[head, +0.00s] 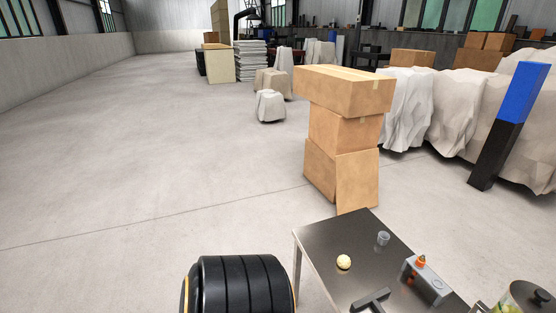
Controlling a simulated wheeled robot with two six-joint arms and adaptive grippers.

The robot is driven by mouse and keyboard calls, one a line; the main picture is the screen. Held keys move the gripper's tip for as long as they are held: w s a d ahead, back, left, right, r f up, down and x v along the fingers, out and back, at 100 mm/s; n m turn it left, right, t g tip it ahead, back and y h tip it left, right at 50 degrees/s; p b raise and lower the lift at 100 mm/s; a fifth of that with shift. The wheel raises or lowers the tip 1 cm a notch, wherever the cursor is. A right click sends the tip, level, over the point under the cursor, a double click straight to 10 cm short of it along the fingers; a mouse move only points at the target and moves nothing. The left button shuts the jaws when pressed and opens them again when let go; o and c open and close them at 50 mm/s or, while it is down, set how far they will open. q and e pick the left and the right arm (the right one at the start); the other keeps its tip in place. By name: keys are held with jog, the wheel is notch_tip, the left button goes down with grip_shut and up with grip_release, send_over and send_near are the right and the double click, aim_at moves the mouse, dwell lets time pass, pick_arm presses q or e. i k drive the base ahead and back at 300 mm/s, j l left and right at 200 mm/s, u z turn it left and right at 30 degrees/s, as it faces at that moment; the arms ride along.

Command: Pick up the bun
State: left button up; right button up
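The bun (344,262) is a small, round, pale yellow ball. It rests on the dark metal table (325,236) at the lower right of the head view, near the table's left side. Nothing is touching it.
A small clear cup (383,238) stands behind and right of the bun. A grey device with an orange part (428,281) and a dark bar-like object (372,300) are also on the table. Stacked cardboard boxes (342,134) stand behind it. The floor to the left is open.

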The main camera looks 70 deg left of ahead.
aim_at(343, 262)
jog(key=u, duration=1.65)
jog(key=i+j+z, duration=0.1)
jog(key=j, duration=0.2)
